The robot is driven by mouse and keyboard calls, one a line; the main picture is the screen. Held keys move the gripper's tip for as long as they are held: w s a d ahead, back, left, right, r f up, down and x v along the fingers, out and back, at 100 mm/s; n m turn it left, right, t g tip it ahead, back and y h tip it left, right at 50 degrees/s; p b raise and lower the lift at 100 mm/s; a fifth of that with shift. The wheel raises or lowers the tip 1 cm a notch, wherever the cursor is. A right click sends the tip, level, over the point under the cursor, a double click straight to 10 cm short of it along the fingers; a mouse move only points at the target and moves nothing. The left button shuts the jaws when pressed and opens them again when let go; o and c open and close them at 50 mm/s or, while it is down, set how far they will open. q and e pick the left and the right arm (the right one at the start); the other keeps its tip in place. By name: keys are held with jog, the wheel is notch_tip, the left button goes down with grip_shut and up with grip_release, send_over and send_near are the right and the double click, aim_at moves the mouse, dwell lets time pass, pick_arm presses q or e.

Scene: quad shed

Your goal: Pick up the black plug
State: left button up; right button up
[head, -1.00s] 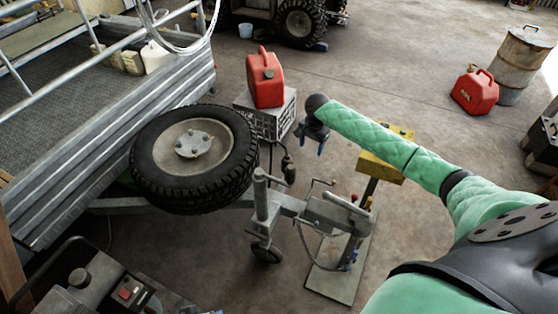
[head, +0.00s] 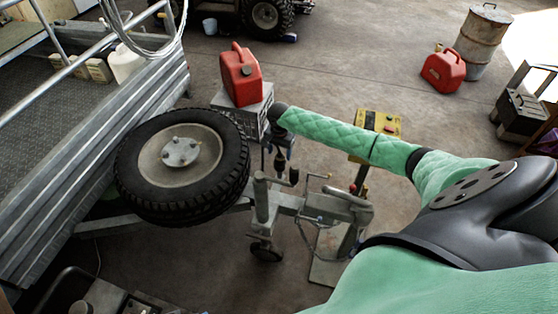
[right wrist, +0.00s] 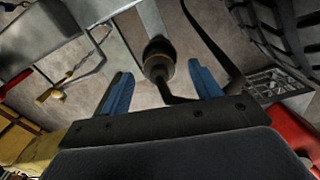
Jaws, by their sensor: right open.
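The black plug (right wrist: 158,58) hangs on a black cable by the trailer's drawbar. In the right wrist view it shows end-on just beyond and between the blue fingertips, with a brownish ring around it. In the head view the plug (head: 293,176) is small and dark, right beside my right gripper. My right gripper (right wrist: 162,85) is open, with a finger on each side of the plug's line and a gap to the plug. In the head view this gripper (head: 278,158) points down and is partly hidden by its own wrist. My left gripper is out of view.
A spare wheel (head: 180,152) lies left of my gripper. A red jerrycan (head: 240,75) stands on a grey crate (head: 256,112) behind it. The drawbar's metal coupling (head: 325,207) and a yellow-topped stand (head: 382,124) are to the right.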

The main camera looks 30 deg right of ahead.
jog(key=shift+d+f, duration=0.1)
jog(key=shift+f, duration=1.6)
jog(key=c, duration=1.1)
jog(key=shift+r, duration=0.1)
